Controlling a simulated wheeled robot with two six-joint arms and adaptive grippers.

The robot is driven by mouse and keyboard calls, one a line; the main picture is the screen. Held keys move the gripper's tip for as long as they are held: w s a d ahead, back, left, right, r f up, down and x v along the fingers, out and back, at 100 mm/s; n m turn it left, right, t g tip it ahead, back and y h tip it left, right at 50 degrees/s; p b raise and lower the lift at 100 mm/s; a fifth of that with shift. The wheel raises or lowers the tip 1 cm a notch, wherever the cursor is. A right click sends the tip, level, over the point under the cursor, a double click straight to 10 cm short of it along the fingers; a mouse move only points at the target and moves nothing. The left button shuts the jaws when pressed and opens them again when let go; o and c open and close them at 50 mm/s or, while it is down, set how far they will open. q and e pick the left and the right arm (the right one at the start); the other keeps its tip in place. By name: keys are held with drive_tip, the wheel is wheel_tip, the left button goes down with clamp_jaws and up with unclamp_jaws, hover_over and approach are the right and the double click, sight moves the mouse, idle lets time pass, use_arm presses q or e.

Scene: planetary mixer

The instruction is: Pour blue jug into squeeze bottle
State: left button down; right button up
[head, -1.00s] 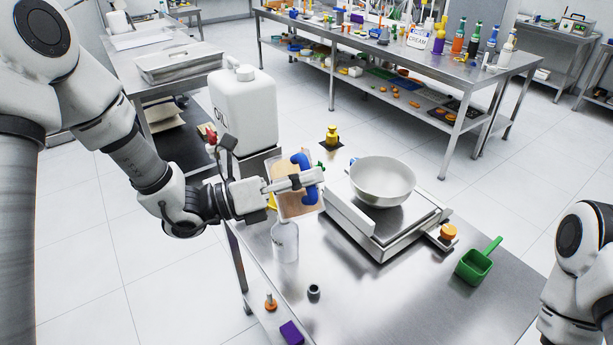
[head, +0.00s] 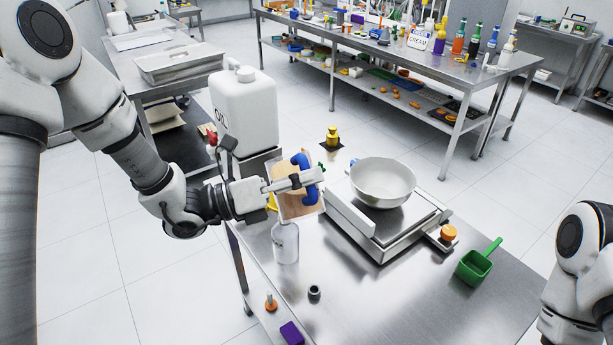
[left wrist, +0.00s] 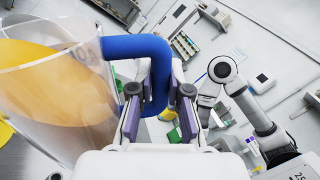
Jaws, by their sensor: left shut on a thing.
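The blue jug is a clear vessel with a blue handle and orange-tan contents. In the head view the jug (head: 298,205) is held tilted, just above the squeeze bottle. My left gripper (head: 295,181) is shut on its blue handle. In the left wrist view the fingers (left wrist: 160,105) close around the handle, and the clear jug body (left wrist: 60,90) fills the left side. The squeeze bottle (head: 285,246) is pale and stands upright near the table's left edge; its top is partly hidden by the jug. I cannot see a stream between them. My right gripper is out of view.
A metal bowl (head: 383,180) sits on a scale (head: 385,232) to the right. A green scoop (head: 475,266), a small dark cup (head: 314,293) and a white canister (head: 244,110) stand around. The table's front middle (head: 400,300) is clear.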

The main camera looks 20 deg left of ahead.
use_arm(q)
drive_tip(key=shift+w+a+r+n+t+p, duration=0.2)
drive_tip(key=shift+n+p, duration=0.15)
drive_tip(key=shift+n, duration=0.2)
drive_tip(key=shift+w+a+r+n+t+p, duration=0.2)
drive_tip(key=shift+n+p, duration=0.15)
drive_tip(key=shift+n, duration=0.2)
idle(2.3)
drive_tip(key=shift+w+a+r+n+p, duration=0.1)
drive_tip(key=shift+w+a+n+p, duration=0.25)
drive_tip(key=shift+n, duration=0.45)
idle(1.0)
drive_tip(key=shift+w+a+n, duration=0.15)
drive_tip(key=shift+w+n, duration=0.1)
drive_tip(key=shift+n, duration=0.25)
idle(2.3)
